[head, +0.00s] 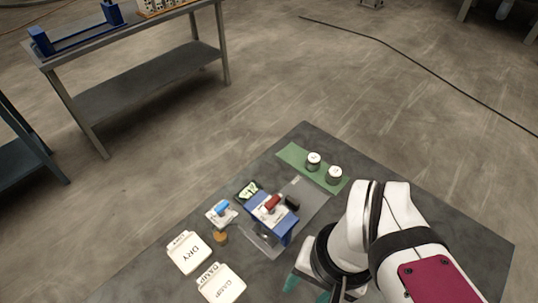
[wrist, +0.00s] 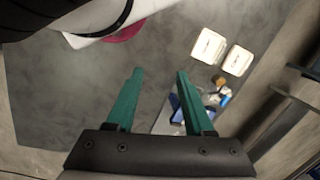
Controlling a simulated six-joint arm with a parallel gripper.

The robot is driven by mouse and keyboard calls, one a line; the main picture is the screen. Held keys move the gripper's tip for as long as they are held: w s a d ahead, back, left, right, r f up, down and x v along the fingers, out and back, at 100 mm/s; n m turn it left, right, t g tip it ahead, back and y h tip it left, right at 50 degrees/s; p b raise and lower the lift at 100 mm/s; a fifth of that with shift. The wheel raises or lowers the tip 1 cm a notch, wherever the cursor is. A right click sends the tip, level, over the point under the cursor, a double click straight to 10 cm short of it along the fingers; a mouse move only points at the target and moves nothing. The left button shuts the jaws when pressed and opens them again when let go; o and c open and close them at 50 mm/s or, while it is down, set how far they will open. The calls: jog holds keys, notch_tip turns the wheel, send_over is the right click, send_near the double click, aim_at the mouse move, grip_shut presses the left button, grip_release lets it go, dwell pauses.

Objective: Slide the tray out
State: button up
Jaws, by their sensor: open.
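The small filter press (head: 283,226) has a blue frame with a red part and a black knob on top. It stands on the grey table. A pale grey, flat piece that looks like the tray (head: 258,241) shows low at its front; I cannot tell how far it sits inside. In the wrist view the press (wrist: 177,108) is small and partly hidden behind the right finger, and the tray cannot be made out. My gripper (head: 313,291) is at the bottom of the head view, right of and apart from the press. Its teal fingers (wrist: 159,72) are open and empty.
Two white-topped round pieces (head: 324,168) sit on a green mat (head: 292,154) behind. A workbench (head: 150,80) stands apart.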

jog(key=shift+o, duration=0.3)
jog(key=o, duration=0.5)
jog(key=shift+m, duration=0.3)
jog(key=w, duration=0.2)
jog(key=w+r, duration=0.1)
jog(key=w, duration=0.2)
jog(key=shift+w+d+r, duration=0.25)
jog(key=shift+w+d, duration=0.05)
jog(key=shift+w, duration=0.05)
jog(key=shift+c, duration=0.2)
jog(key=m+h, duration=0.2)
jog(key=m, duration=0.1)
send_over(293, 200)
notch_tip(293, 200, down, 5)
notch_tip(293, 200, down, 16)
jog(key=shift+r, duration=0.2)
grip_shut()
